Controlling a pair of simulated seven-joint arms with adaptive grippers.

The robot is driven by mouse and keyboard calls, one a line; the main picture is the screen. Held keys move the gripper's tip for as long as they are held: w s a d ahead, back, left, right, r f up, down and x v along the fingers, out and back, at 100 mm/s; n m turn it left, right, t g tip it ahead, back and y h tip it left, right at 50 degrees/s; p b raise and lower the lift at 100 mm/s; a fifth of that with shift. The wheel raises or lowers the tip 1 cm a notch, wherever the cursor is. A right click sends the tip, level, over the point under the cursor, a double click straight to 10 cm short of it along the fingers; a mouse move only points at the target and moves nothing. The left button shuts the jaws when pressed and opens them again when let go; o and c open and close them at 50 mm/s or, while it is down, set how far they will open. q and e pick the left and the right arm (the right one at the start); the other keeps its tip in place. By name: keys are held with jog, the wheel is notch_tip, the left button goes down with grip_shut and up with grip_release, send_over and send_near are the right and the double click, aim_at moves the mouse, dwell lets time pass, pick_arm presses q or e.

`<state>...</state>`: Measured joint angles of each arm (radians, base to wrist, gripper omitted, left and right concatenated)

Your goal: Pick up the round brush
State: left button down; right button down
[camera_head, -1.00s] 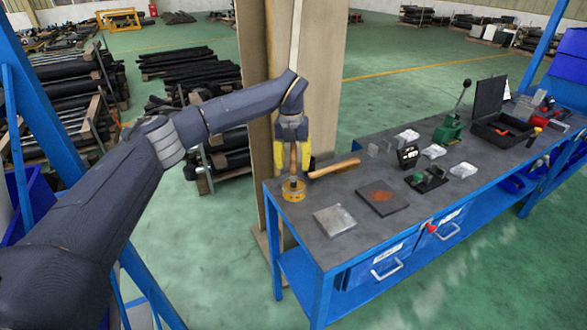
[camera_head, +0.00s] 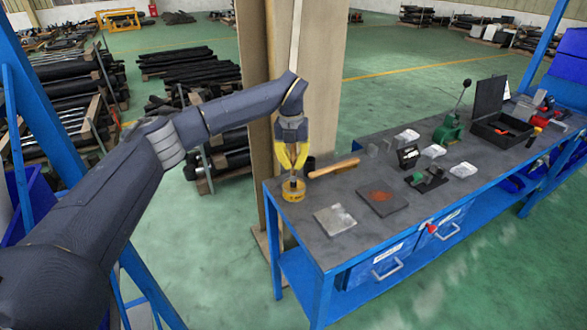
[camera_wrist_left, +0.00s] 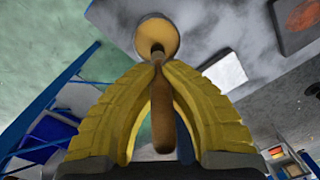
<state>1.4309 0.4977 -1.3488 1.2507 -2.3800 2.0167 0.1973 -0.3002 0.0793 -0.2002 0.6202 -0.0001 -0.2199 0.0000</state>
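The round brush (camera_head: 293,192) stands upright near the left corner of the workbench, with a round yellow base and a brown handle. My left gripper (camera_head: 292,172) is above its base, yellow fingers drawn together around the handle. In the left wrist view the two fingertips (camera_wrist_left: 159,66) meet at the neck of the brush, and its yellow disc (camera_wrist_left: 158,36) shows beyond them. The handle lies between the fingers. The base appears to rest on the bench top. My right gripper is not in view.
A wooden-handled tool (camera_head: 333,168) lies just right of the brush on the workbench (camera_head: 325,245). A grey metal plate (camera_head: 335,219) and a dark plate with a rusty patch (camera_head: 382,197) lie nearby. A wooden post (camera_head: 255,60) stands close behind the gripper.

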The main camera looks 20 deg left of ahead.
pick_arm(q)
jog(key=shift+r, duration=0.2)
notch_tip(320, 180, up, 20)
jog(key=shift+f, duration=0.15)
dwell(0.7)
dwell(0.4)
